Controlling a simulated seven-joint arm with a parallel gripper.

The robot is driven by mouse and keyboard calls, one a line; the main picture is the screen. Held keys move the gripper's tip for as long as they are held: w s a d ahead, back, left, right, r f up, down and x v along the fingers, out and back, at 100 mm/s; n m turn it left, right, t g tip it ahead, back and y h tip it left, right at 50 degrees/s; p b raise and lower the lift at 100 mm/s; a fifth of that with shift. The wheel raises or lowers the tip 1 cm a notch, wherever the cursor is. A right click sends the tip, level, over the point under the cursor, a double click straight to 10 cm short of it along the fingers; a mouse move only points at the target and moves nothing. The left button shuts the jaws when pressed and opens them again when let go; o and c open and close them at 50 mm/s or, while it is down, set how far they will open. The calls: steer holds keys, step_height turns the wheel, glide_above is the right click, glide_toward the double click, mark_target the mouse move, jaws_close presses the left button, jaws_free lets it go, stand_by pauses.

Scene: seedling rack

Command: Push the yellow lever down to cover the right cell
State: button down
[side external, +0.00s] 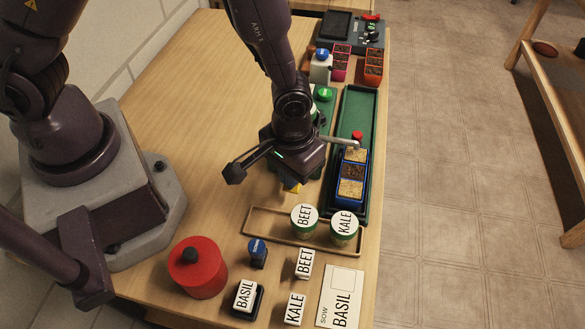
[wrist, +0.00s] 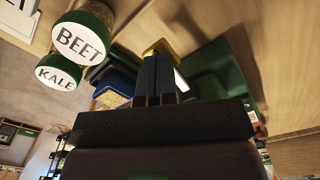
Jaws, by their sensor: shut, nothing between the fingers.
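The yellow lever (side external: 291,187) shows only in part below my gripper in the side external view. In the wrist view the yellow lever (wrist: 160,47) lies right at my fingertips; I cannot tell whether they touch it. My gripper (wrist: 156,60) is shut and empty, its two dark fingers side by side. In the side external view its body hides the fingers. A blue seedling tray (side external: 363,190) stands in the long green tray (side external: 367,105). Its near cell (side external: 351,188) and far cell (side external: 356,155) look tan on top, and its middle cell (side external: 354,171) is dark brown.
BEET (side external: 304,217) and KALE (side external: 344,224) lidded jars stand in a shallow wooden tray (side external: 262,222) nearby. A red canister (side external: 198,268), label blocks and a BASIL card (side external: 340,297) lie in front. A grey rod with a red knob (side external: 357,135) is beside the far cell.

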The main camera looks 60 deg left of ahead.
steer(key=shift+f, duration=0.1)
step_height(320, 180, up, 8)
steer(key=shift+f, duration=0.2)
stand_by(0.7)
steer(key=s+a+r+m+t, duration=0.1)
steer(key=s+a+r+t, duration=0.1)
steer(key=s+a+r, duration=0.2)
steer(key=s+a+r+m+t, duration=0.2)
steer(key=a+r, duration=0.8)
steer(key=r, duration=0.8)
steer(key=s+t, duration=0.1)
steer(key=s, duration=0.1)
steer(key=shift+s+a+r+t, duration=0.15)
steer(key=shift+s+a+t, duration=0.05)
steer(key=shift+s+t, duration=0.15)
